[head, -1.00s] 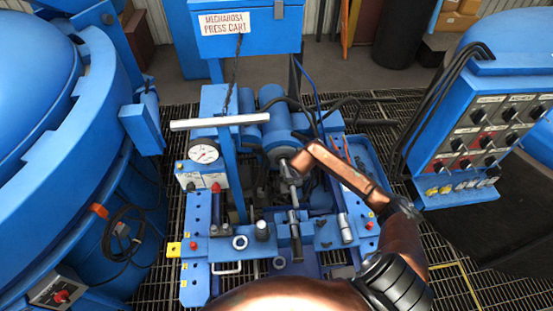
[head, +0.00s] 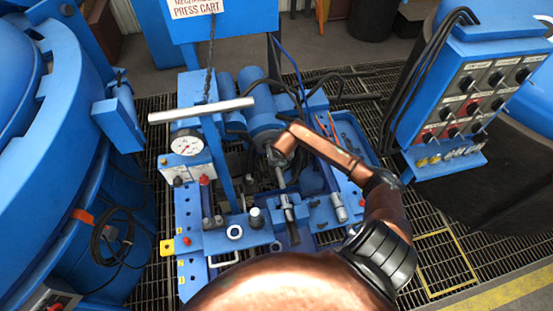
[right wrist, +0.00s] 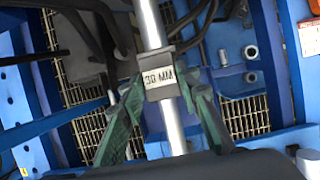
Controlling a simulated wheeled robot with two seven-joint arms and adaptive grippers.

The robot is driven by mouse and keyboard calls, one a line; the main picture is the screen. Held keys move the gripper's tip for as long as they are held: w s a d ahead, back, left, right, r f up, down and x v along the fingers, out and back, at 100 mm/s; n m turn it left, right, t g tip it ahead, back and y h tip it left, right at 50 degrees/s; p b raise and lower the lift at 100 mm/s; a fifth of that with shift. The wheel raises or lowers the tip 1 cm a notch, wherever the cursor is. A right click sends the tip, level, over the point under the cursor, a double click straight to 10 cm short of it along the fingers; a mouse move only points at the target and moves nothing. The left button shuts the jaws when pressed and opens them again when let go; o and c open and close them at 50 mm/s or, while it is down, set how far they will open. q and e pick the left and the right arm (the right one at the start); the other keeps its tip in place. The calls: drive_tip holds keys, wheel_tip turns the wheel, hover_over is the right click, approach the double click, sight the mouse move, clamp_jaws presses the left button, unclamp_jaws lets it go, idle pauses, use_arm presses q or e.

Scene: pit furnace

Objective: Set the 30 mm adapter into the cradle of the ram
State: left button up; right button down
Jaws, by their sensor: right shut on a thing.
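The 30 mm adapter (right wrist: 160,88) is a dark grey block with a "30 MM" label, in the middle of the right wrist view. The green fingers of my right gripper (right wrist: 162,96) are shut on its two sides. A silver rod (right wrist: 149,24) shows above and below the adapter; I cannot tell whether the adapter touches it. In the head view, my right gripper (head: 279,163) is at the front end of the blue ram cylinder (head: 262,118), and the adapter is too small to make out there. The cradle cannot be told apart clearly. My left gripper is out of view.
The blue press cart carries a pressure gauge (head: 185,146) and a white T-bar handle (head: 201,110) left of the ram. Loose fittings, including a ring (head: 235,232), lie on its front plate. A control panel (head: 480,95) stands at the right, a blue furnace vessel (head: 55,130) at the left.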

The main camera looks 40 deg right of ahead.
drive_tip(key=shift+w+f+b, duration=0.1)
drive_tip(key=shift+f+b, duration=0.4)
drive_tip(key=shift+f, duration=0.3)
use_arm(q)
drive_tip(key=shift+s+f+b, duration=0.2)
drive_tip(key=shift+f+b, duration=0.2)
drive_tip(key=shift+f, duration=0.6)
use_arm(e)
drive_tip(key=shift+f, duration=0.75)
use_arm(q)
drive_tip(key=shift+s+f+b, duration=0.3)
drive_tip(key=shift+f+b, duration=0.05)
use_arm(e)
drive_tip(key=shift+f, duration=0.75)
drive_tip(key=c, duration=1.6)
unclamp_jaws()
drive_tip(key=shift+o, duration=1.1)
drive_tip(key=shift+f, duration=0.2)
drive_tip(key=v, duration=1.2)
drive_tip(key=shift+r, duration=0.15)
